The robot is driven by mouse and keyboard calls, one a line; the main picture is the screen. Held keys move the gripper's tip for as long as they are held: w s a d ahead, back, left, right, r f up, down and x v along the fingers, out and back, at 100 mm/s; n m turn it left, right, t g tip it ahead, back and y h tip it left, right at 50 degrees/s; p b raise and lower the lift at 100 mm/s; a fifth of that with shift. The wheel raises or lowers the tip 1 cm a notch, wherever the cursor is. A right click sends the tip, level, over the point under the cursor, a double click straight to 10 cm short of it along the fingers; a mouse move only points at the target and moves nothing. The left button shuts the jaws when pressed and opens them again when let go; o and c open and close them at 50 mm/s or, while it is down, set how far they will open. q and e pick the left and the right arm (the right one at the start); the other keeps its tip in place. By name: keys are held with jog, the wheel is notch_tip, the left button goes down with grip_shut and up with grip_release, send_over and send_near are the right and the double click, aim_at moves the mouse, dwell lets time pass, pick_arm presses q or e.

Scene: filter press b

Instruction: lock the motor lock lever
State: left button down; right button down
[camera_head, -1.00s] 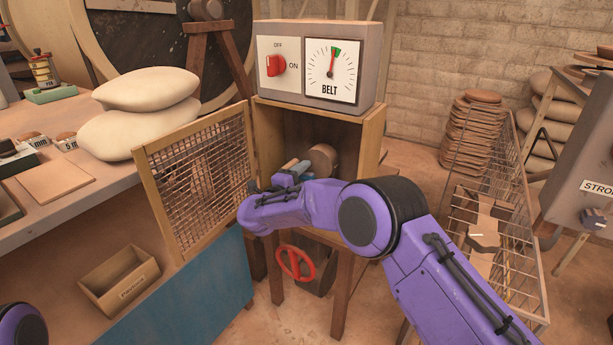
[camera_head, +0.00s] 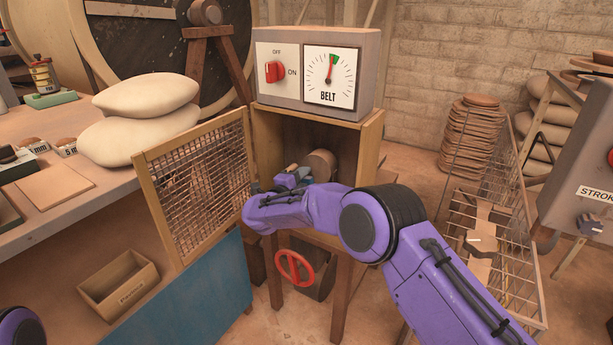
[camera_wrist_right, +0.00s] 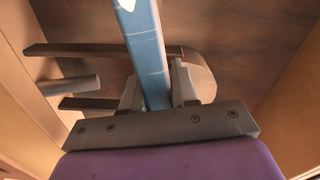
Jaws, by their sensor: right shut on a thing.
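The motor lock lever shows in the right wrist view as a blue flat bar (camera_wrist_right: 147,50) with a pale mark near its upper end. My right gripper (camera_wrist_right: 157,88) is shut on it, one finger on each side. In the head view my right gripper (camera_head: 288,180) reaches into the open wooden cabinet (camera_head: 371,145), and my wrist hides most of the lever. A brown round drum (camera_head: 321,164) sits just right of the gripper inside the cabinet. My left gripper is out of view.
The mesh door (camera_head: 200,180) stands open to the left. Above sits the control box with a red switch (camera_head: 275,71) and a belt dial (camera_head: 331,77). A red handwheel (camera_head: 294,267) hangs below. A wire rack (camera_head: 500,230) stands to the right.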

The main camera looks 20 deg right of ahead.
jog(key=n+p, duration=0.1)
jog(key=r+n+p, duration=0.1)
jog(key=r+p, duration=0.1)
jog(key=shift+w+a+n, duration=0.25)
jog(key=shift+n, duration=0.15)
jog(key=shift+w+a+r+n+p, duration=0.15)
jog(key=shift+r+n+p, duration=0.1)
jog(key=shift+n+p, duration=0.2)
jog(key=shift+w+a+r+n+p, duration=0.1)
jog(key=shift+r+n+p, duration=0.1)
jog(key=shift+n+p, duration=0.25)
jog(key=shift+w+a+r+n, duration=0.15)
jog(key=shift+w+r+n, duration=0.1)
jog(key=shift+n, duration=0.65)
jog(key=c, duration=1)
grip_release()
jog(key=shift+o, duration=0.2)
jog(key=p+v, duration=0.1)
jog(key=v, duration=0.9)
jog(key=shift+s+a+p, duration=0.2)
jog(key=shift+p, duration=0.2)
